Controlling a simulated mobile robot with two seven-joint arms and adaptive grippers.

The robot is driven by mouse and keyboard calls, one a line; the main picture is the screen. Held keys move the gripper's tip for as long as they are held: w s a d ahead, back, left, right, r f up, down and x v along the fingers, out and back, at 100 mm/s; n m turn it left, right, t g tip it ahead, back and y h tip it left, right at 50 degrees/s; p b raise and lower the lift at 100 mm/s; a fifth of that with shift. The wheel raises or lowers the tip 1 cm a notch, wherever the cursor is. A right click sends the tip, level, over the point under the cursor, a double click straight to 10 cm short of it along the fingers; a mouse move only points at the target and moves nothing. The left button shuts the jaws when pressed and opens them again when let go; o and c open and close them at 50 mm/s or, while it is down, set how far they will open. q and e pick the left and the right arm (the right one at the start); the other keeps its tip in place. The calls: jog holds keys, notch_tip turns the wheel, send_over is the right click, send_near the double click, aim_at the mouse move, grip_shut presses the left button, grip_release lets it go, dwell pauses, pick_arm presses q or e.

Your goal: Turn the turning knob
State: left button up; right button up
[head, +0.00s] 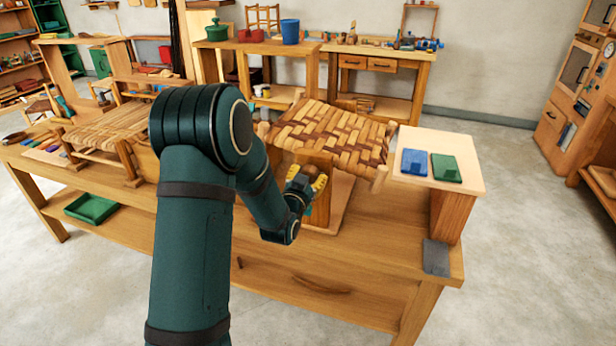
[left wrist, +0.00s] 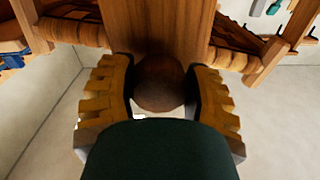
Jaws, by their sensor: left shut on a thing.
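The turning knob is a round brown wooden knob (left wrist: 159,83) on a wooden upright (left wrist: 160,25) in the left wrist view. My left gripper (left wrist: 162,90) has its yellow ridged fingers on both sides of the knob and is shut on it. In the head view my left gripper (head: 308,184) is at the wooden piece below the woven bark seat (head: 330,137), and the knob is mostly hidden by the fingers there. The seat is a tilted checkered weave of light and dark strips on a wooden frame. My right gripper is in neither view.
A raised board (head: 440,150) at the right of the workbench (head: 385,235) carries a blue block (head: 414,163) and a green block (head: 446,169). Another woven seat (head: 108,125) stands at the left. A green tray (head: 91,208) lies on the lower shelf. The bench's front right is mostly clear.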

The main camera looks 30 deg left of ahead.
pick_arm(q)
jog(key=shift+n, duration=1)
jog(key=o, duration=1.2)
jog(key=v, duration=1.2)
jog(key=shift+d, duration=0.1)
